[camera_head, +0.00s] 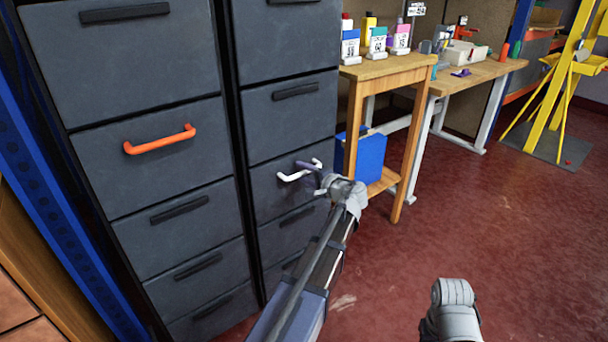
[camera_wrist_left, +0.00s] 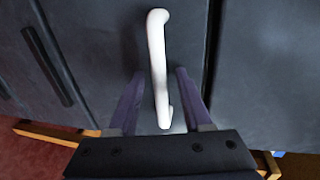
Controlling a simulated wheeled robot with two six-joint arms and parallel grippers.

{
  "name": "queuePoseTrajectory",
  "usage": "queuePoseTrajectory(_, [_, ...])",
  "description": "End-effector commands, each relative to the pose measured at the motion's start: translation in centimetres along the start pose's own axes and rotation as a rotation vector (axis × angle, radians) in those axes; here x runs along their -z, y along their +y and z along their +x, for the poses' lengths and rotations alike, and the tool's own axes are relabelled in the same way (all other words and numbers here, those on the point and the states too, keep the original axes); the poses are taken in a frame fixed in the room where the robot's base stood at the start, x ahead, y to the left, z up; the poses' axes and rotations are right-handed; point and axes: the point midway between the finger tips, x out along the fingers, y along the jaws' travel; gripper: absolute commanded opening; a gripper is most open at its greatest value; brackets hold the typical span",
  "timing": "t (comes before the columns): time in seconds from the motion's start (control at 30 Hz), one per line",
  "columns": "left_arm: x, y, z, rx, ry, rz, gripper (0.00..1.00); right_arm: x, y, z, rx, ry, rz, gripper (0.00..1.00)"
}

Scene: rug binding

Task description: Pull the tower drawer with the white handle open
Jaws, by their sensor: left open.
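The tower drawer (camera_head: 276,196) with the white handle (camera_head: 288,177) is in the right-hand drawer column, in line with the front around it, so it looks shut. My left gripper (camera_head: 310,172) is right at the handle. In the left wrist view the white handle (camera_wrist_left: 158,65) stands out from the dark drawer front (camera_wrist_left: 105,50) and runs between the two purple fingers of my left gripper (camera_wrist_left: 160,100). The fingers are open, one on each side of the handle, with gaps beside it. My right gripper is not seen; only a grey arm part shows at the bottom.
An orange handle (camera_head: 160,140) is on a drawer of the left column; other drawers have dark handles. A wooden stand (camera_head: 385,68) with bottles and a blue box (camera_head: 361,155) stands just right of the tower. The red floor (camera_head: 460,220) ahead and right is clear.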

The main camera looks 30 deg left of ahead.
Motion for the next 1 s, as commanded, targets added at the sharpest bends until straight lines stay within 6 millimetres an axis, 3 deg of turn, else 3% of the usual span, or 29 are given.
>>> queuePoseTrajectory(0.2, [-0.01,-0.01,-0.01,0.0,0.0,0.0,0.47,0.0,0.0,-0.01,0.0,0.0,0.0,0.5])
queuePoseTrajectory(0.63, [-0.01,0.0,-0.03,0.0,0.0,0.0,0.0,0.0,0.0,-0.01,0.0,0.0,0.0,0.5])
queuePoseTrajectory(1.0, [-0.01,0.0,-0.04,0.0,0.0,0.0,0.0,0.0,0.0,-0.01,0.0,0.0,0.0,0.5])
